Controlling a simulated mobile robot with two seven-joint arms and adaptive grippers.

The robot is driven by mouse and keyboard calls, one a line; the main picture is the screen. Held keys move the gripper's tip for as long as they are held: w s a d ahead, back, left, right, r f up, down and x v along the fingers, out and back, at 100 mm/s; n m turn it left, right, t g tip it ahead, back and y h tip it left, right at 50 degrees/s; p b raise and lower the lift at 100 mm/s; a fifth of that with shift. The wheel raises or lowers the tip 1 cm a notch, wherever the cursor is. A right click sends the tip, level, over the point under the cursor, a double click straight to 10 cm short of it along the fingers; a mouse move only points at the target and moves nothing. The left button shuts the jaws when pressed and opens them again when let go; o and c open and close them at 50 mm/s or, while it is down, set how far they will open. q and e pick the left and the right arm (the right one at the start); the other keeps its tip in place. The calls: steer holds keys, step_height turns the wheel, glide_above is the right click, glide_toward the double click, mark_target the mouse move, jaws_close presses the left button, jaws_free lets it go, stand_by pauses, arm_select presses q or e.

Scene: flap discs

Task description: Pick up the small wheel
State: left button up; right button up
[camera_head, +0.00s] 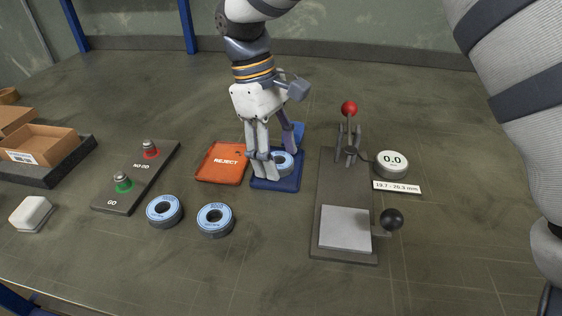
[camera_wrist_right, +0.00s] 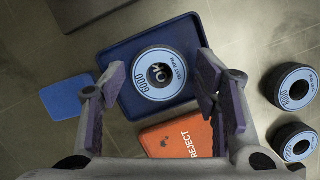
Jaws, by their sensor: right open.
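A blue-labelled wheel (camera_head: 283,163) lies flat in a dark blue tray (camera_head: 277,184). In the right wrist view the same wheel (camera_wrist_right: 160,75) shows its hole and label, inside the tray's raised rim (camera_wrist_right: 141,118). My right gripper (camera_head: 279,166) points down over the tray, open, with its fingers on either side of this wheel. In the wrist view its purple pads (camera_wrist_right: 161,75) look apart from the wheel. Two similar wheels, one left (camera_head: 164,211) and one right (camera_head: 215,219), lie on the table. Which wheel is smallest is hard to tell. My left gripper is not in view.
An orange REJECT tray (camera_head: 221,163) sits left of the blue tray. A gauge stand (camera_head: 343,190) with a red-knobbed lever and a round dial (camera_head: 390,164) stands to the right. A GO/NO GO button panel (camera_head: 137,178) and cardboard boxes (camera_head: 40,146) are at left.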

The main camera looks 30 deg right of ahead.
steer(key=shift+f, duration=0.15)
steer(key=c, duration=1)
steer(key=shift+o, duration=0.2)
